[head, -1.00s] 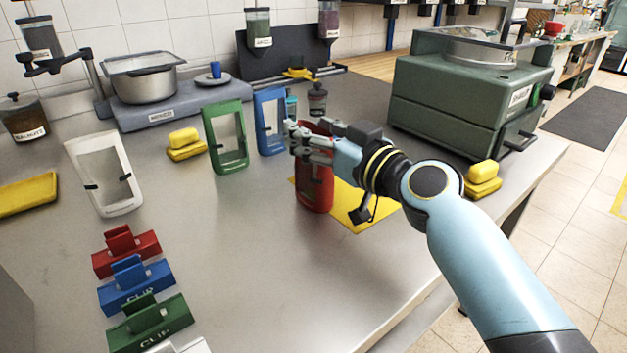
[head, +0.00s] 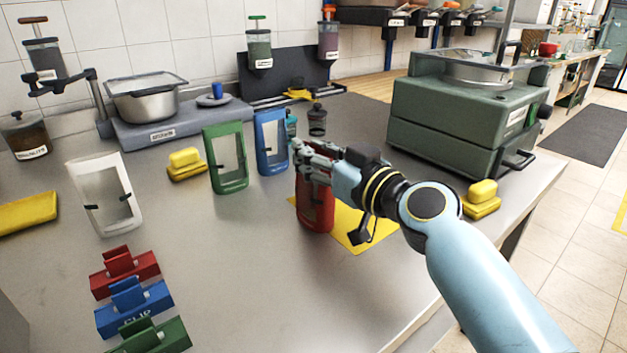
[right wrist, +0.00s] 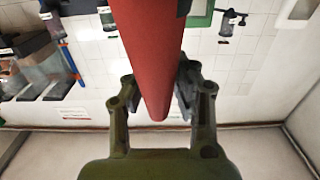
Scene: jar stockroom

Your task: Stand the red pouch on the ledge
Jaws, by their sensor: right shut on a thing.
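The red pouch (head: 318,208) is upright at the middle of the head view, over the left corner of a yellow mat. Whether its bottom touches the surface is hard to tell. My right gripper (head: 308,158) is shut on its upper part, hiding some of it. In the right wrist view, the red pouch (right wrist: 150,50) runs between the two fingers (right wrist: 158,95). A dark upright board with a low lip (head: 290,97) stands at the back; I cannot tell if this is the ledge. My left gripper is not in view.
Blue (head: 272,165), green (head: 213,175) and white (head: 84,200) pouches stand to the left. Red, blue and green clips (head: 125,270) lie front left. A green machine (head: 415,130) stands at right. Small jars (head: 317,122) are behind the red pouch. The front middle counter is clear.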

